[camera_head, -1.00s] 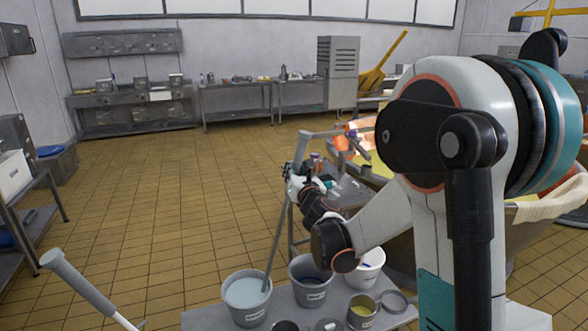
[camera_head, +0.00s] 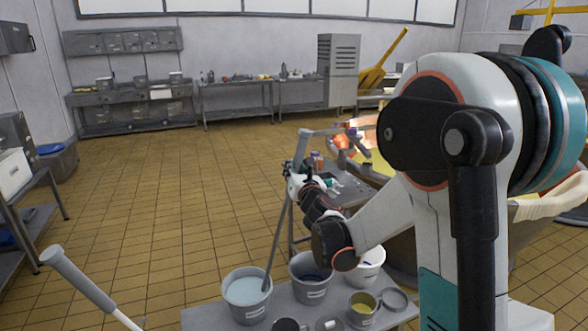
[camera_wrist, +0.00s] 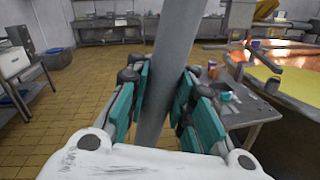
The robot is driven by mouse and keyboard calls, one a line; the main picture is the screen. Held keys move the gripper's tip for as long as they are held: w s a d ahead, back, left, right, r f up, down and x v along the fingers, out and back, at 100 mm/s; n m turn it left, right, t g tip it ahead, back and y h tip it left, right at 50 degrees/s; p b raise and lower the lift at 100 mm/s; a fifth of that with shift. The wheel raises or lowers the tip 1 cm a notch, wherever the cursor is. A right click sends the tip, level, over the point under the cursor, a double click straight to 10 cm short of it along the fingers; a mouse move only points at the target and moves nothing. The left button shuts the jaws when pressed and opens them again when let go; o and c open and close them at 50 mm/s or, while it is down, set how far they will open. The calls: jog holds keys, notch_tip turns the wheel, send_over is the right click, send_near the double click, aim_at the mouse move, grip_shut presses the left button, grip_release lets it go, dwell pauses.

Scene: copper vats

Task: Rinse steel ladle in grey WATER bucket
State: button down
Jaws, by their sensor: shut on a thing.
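The steel ladle (camera_head: 277,238) stands tilted, its long grey handle slanting down to the left into a grey bucket (camera_head: 247,311) of pale blue water. The ladle's lower end is hidden in the water. The bucket's label is too small to read. My gripper (camera_head: 294,185) is shut on the handle well above the bucket. In the wrist view the teal finger pads of my gripper (camera_wrist: 163,88) sit on both sides of the ladle's handle (camera_wrist: 175,45), which runs up out of the frame. The bucket is not visible there.
The bucket stands on a low grey table (camera_head: 205,320) with a darker-filled bucket (camera_head: 310,291), a white bucket (camera_head: 375,272) and a can with yellow content (camera_head: 361,318). A side table (camera_wrist: 255,108) and a copper vat (camera_wrist: 292,83) stand at the right. Open tiled floor lies left.

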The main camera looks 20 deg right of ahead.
jog(key=shift+s+a, duration=0.15)
jog(key=shift+s, duration=0.25)
jog(key=shift+b, duration=0.35)
dwell(2.6)
notch_tip(320, 180, up, 16)
jog(key=p, duration=1.1)
jog(key=shift+f, duration=0.2)
jog(key=shift+w, duration=0.1)
dwell(0.6)
